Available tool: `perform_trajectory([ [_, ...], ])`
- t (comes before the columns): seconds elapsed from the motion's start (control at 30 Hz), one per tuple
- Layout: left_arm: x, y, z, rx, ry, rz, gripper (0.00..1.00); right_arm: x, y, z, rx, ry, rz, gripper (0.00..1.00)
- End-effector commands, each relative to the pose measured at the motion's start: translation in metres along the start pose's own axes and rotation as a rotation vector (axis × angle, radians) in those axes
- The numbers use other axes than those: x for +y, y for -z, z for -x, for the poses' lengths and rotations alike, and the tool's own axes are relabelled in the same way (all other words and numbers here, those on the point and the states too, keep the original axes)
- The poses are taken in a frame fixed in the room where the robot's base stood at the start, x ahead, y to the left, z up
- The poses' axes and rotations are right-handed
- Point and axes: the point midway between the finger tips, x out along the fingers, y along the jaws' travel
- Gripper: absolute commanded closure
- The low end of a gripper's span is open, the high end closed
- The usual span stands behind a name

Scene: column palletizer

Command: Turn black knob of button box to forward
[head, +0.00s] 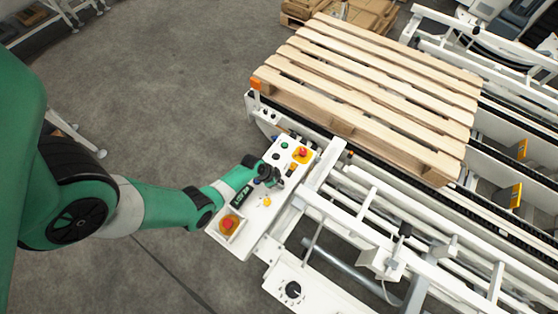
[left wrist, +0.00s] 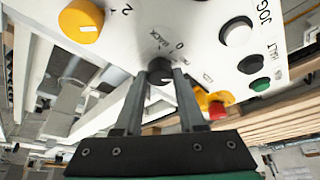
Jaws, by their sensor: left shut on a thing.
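The white button box (head: 255,205) stands beside the conveyor in the head view. My left gripper (head: 272,176) is over its middle. In the left wrist view the black knob (left wrist: 160,68) sits between the two fingertips of my left gripper (left wrist: 161,76), which is shut on it. The words BACK and 0 show on the panel beside the knob; another small label to its right is too small to read. A pale mark shows on the knob's lower side. In the head view the gripper hides the knob. My right gripper is out of view.
A yellow knob (left wrist: 82,20), a white button (left wrist: 236,32) and a green button (left wrist: 260,85) are near the black knob. A red emergency button (head: 229,222) is at the box's near end. A wooden pallet (head: 370,90) lies on the conveyor behind. Open floor (head: 160,90) is left.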

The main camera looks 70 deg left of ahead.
Motion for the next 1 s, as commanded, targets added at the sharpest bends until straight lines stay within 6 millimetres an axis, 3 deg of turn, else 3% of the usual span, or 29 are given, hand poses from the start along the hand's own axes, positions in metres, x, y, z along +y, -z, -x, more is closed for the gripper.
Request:
perform_trajectory([
  [0.23, 0.000, -0.001, 0.000, -0.002, 0.000, -0.003, 1.00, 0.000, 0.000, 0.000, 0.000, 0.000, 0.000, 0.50],
  [0.27, 0.000, -0.001, 0.000, -0.002, 0.000, -0.003, 0.59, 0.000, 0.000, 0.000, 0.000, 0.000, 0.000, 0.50],
  [0.43, 0.000, -0.001, 0.000, -0.002, 0.000, -0.002, 0.31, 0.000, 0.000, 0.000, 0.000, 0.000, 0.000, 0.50],
  [0.77, 0.000, 0.000, 0.005, -0.001, 0.001, 0.000, 0.31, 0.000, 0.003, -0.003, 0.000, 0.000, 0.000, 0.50],
  [1.0, 0.000, 0.004, 0.052, -0.001, 0.002, 0.001, 0.31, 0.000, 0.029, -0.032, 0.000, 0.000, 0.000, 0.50],
])
